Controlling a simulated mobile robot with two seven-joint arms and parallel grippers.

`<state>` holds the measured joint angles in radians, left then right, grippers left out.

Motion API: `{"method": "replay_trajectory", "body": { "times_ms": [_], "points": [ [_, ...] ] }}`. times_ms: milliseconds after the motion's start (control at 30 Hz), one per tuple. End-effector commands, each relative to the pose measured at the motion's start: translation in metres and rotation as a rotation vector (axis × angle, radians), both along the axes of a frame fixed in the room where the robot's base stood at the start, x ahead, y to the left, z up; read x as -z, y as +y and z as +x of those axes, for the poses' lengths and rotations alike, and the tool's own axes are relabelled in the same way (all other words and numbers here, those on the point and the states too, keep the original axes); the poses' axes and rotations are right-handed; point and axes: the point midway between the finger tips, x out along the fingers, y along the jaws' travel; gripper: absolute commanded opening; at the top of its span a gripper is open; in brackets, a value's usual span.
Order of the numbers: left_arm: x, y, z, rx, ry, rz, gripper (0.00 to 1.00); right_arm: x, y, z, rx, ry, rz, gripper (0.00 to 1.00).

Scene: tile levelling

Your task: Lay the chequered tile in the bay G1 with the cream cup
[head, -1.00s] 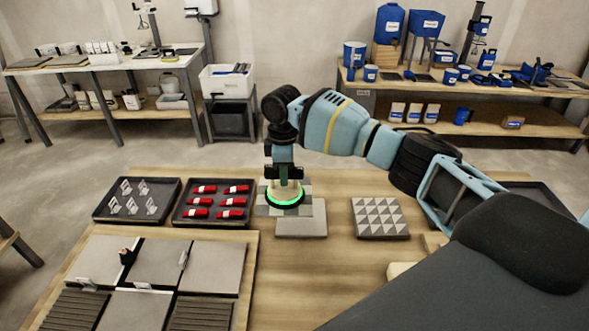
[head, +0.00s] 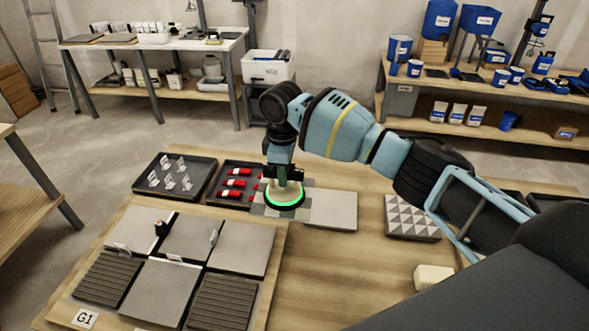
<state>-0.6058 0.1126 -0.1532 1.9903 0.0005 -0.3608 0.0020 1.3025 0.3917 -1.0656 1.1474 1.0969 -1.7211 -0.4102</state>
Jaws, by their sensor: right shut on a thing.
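My right gripper (head: 284,176) is shut on the cream cup (head: 285,191), which has a glowing green ring round its base. The chequered tile (head: 263,208), in grey and pale squares, is under the cup and looks held level above the table. It overlaps the right part of the red-clip tray in the picture. The G1 label (head: 85,318) is on the front left of the board. Behind it is bay G1 (head: 108,279), which shows a dark ribbed bed with no tile on it. My left gripper is not in view.
Plain grey tiles (head: 160,290) and upright clips stand on the board, with another ribbed bay (head: 223,302) at right. Behind are a tray of pale clips (head: 145,187) and a tray of red pieces (head: 216,201). A plain tile (head: 332,212) and a triangle-patterned tile (head: 411,217) lie at right.

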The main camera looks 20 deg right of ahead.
Motion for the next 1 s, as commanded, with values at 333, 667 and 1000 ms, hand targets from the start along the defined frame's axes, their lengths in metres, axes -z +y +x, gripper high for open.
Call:
{"method": "replay_trajectory", "body": {
  "times_ms": [333, 667, 1000],
  "points": [
    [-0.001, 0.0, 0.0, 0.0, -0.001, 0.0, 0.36, -0.003, 0.036, 0.0, -0.001, -0.004, 0.002, 0.0],
    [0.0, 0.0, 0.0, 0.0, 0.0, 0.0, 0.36, -0.003, 0.057, -0.001, 0.0, -0.005, 0.002, 0.0],
    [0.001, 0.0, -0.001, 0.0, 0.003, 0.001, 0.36, -0.003, 0.073, -0.001, -0.003, -0.003, 0.004, 0.0]
  ]
}}
